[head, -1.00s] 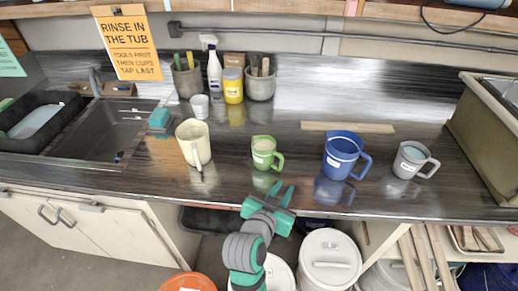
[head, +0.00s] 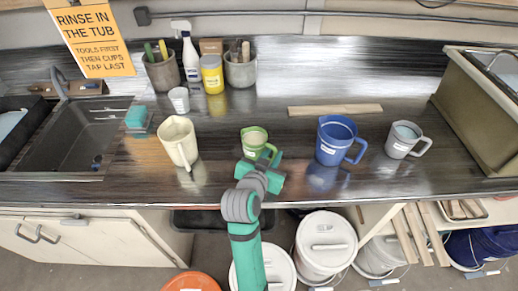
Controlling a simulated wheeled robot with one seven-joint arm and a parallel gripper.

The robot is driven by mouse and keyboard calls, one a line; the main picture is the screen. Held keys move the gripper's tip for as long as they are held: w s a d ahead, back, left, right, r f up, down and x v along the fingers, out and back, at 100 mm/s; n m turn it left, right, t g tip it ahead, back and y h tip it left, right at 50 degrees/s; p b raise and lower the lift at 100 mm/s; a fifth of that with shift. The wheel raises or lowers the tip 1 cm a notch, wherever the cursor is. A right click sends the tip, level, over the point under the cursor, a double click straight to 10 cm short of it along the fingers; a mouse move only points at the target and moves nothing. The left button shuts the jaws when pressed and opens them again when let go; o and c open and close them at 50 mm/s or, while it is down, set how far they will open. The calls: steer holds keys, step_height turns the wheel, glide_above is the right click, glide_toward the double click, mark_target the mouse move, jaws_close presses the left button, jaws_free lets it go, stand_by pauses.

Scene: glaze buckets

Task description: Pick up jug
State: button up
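Several jug-like vessels stand upright on the dark shiny counter (head: 350,90). They are a cream jug (head: 178,143) at left, a small green cup (head: 254,140) in the middle, a larger blue jug (head: 335,140) and a grey cup (head: 404,138) at right. The blue jug, green cup and grey cup have pale labels. My gripper (head: 266,161) is at the green cup's near side, overlapping its lower part and handle in the picture. Its fingers are partly hidden by the hand, so I cannot tell their opening or whether they touch the cup.
A flat wooden strip (head: 335,110) lies behind the blue jug. Tool pots (head: 240,70), a spray bottle (head: 191,58), a yellow jar (head: 212,75) and a white cup (head: 179,99) stand at the back. A sink (head: 75,135) is at left, a large tub (head: 480,110) at right.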

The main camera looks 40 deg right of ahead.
steer(key=x, duration=0.5)
steer(key=shift+s+r, duration=0.1)
steer(key=shift+s, duration=0.1)
steer(key=shift+c, duration=0.3)
jaws_close()
stand_by(0.9)
